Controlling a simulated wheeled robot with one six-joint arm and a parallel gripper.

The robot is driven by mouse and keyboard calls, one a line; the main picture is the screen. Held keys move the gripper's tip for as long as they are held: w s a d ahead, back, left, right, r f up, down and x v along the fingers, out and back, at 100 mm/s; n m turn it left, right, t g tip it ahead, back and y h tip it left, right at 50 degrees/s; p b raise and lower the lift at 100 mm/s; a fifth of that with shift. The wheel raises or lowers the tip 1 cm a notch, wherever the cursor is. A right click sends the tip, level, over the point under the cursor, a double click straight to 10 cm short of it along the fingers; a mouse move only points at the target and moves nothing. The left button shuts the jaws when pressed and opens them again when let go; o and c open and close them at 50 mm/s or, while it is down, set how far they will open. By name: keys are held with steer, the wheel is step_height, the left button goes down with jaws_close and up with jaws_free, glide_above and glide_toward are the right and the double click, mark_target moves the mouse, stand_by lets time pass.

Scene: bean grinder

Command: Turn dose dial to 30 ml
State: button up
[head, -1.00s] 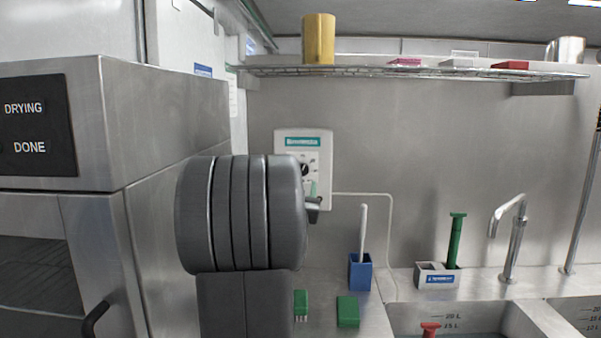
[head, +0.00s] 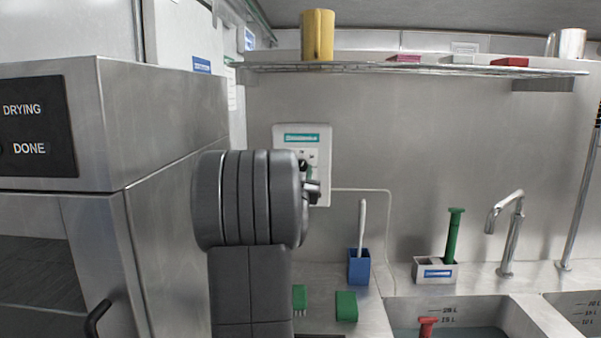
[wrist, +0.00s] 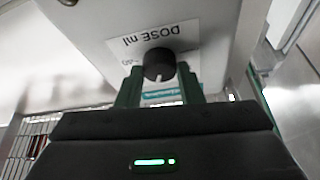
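The white grinder unit (head: 322,140) with a teal label hangs on the back wall, partly hidden behind my arm in the head view. Its black round dose dial (wrist: 159,66) shows in the wrist view under the upside-down "DOSE ml" print (wrist: 146,35). A short white mark on the dial points toward the picture's bottom; one printed number, partly covered, is beside it. My gripper (wrist: 160,72) has its two green fingers apart, one on each side of the dial. The fingertips are very close to the dial's sides; firm contact is not clear.
A wire shelf (head: 400,69) with a yellow mug (head: 317,36) runs above. A steel cabinet (head: 170,130) stands on the left.

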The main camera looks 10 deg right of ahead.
steer(key=m+g+h, duration=0.1)
steer(key=m, duration=0.2)
steer(key=m+g+h+b, duration=0.1)
steer(key=m+h, duration=0.1)
steer(key=m, duration=0.2)
steer(key=shift+a, duration=0.15)
steer(key=o, duration=1)
steer(key=shift+c, duration=0.2)
steer(key=b+v, duration=0.2)
steer(key=v, duration=1.1)
steer(key=shift+s+a+f, duration=0.2)
steer(key=shift+s, duration=0.1)
